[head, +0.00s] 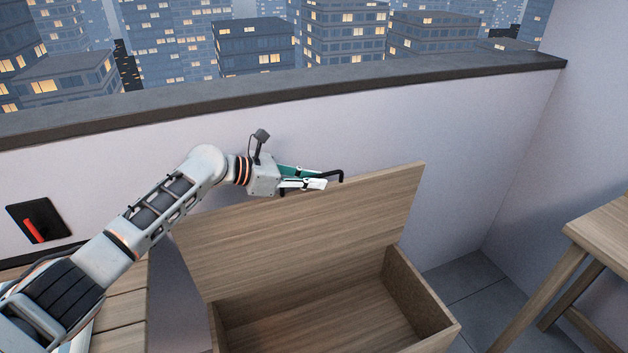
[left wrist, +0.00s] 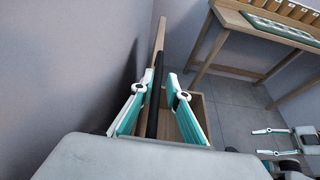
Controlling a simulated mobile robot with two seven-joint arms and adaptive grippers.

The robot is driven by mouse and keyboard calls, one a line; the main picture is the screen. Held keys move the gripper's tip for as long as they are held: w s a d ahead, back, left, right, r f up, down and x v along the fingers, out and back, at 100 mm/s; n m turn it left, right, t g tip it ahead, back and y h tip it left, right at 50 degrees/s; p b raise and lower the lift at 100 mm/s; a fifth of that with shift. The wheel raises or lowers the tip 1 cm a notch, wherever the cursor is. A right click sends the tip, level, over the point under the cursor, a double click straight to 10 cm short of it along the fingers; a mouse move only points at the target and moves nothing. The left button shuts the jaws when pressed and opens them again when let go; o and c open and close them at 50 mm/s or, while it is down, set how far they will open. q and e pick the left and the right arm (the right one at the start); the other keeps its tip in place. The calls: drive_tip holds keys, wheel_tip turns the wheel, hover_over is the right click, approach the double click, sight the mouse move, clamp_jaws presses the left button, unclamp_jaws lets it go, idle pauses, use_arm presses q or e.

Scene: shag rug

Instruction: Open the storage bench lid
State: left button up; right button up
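The wooden storage bench (head: 436,310) stands against the pale wall, and its empty inside shows in the head view. Its lid (head: 310,225) is raised and leans back near the wall. A black handle (head: 341,175) sits at the lid's top edge. My left gripper (head: 319,179) is at that handle. In the left wrist view its two fingers (left wrist: 160,76) are apart, with the dark handle bar (left wrist: 157,100) between them; whether either finger touches it I cannot tell. My right gripper (left wrist: 268,141) shows at the lower right of the left wrist view, fingers apart and empty.
A wooden table (head: 600,235) stands to the right; the left wrist view shows a patterned green item (left wrist: 270,28) on it. Grey floor tiles (head: 475,285) lie clear between bench and table. A dark-topped wall ledge (head: 300,88) runs behind, and a black-and-red wall panel (head: 38,220) is at left.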

use_arm(q)
drive_tip(key=v, duration=1.1)
drive_tip(key=shift+s+a, duration=0.15)
drive_tip(key=shift+a, duration=0.15)
